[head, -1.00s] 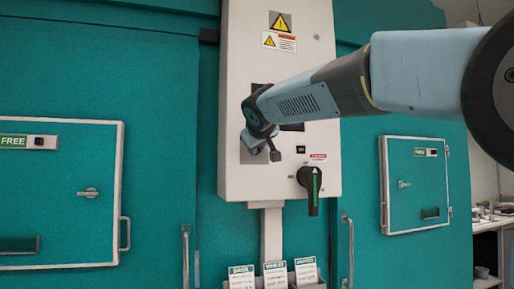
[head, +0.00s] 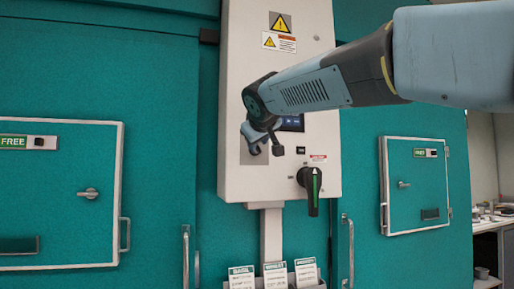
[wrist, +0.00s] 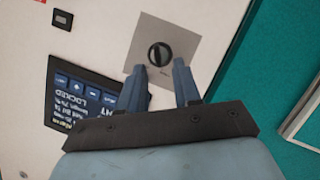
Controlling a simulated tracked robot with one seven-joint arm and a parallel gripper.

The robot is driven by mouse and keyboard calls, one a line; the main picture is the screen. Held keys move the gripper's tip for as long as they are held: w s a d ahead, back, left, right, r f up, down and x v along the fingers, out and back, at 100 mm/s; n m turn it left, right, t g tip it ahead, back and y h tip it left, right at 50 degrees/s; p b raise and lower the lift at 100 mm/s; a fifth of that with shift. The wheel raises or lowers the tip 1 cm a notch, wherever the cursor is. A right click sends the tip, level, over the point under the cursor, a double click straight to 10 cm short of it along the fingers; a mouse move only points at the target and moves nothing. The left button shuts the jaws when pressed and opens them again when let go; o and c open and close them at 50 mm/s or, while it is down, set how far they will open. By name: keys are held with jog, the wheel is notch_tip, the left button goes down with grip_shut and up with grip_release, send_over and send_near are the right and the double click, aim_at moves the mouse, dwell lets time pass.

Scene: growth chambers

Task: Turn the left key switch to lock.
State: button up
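A key switch (wrist: 159,54), a round black knob with a slot, sits on a square grey plate (wrist: 184,40) in the wrist view. In the head view the plate (head: 246,157) shows partly on the tall white panel (head: 250,60), and the knob is hidden behind my gripper. My gripper (wrist: 161,76) is open, with its two blue-grey fingers apart and nothing between them. The fingertips appear just below the knob in the wrist view; I cannot tell whether they touch it. In the head view my gripper (head: 256,145) is in front of the plate.
A dark display (wrist: 85,98) reading "LOCKED" is beside the plate; it shows partly behind my arm in the head view (head: 292,124). A black rotary handle (head: 313,190) is lower right on the panel. Cards (head: 275,276) stand below. Teal doors flank the panel.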

jog(key=v, duration=0.9)
jog(key=shift+s, duration=0.25)
jog(key=s+d+f+m+g, duration=0.2)
jog(key=s+d+f, duration=0.5)
jog(key=f, duration=0.6)
jog(key=s+d+f+m+g, duration=0.3)
jog(key=s+d+f, duration=0.4)
jog(key=f, duration=0.6)
jog(key=s+d+f+m+g+h, duration=0.1)
jog(key=s+d+f, duration=0.5)
jog(key=f, duration=0.6)
jog(key=s+m+g, duration=0.1)
jog(key=g, duration=0.1)
jog(key=shift+d+f+g, duration=0.3)
jog(key=shift+d+f, duration=0.1)
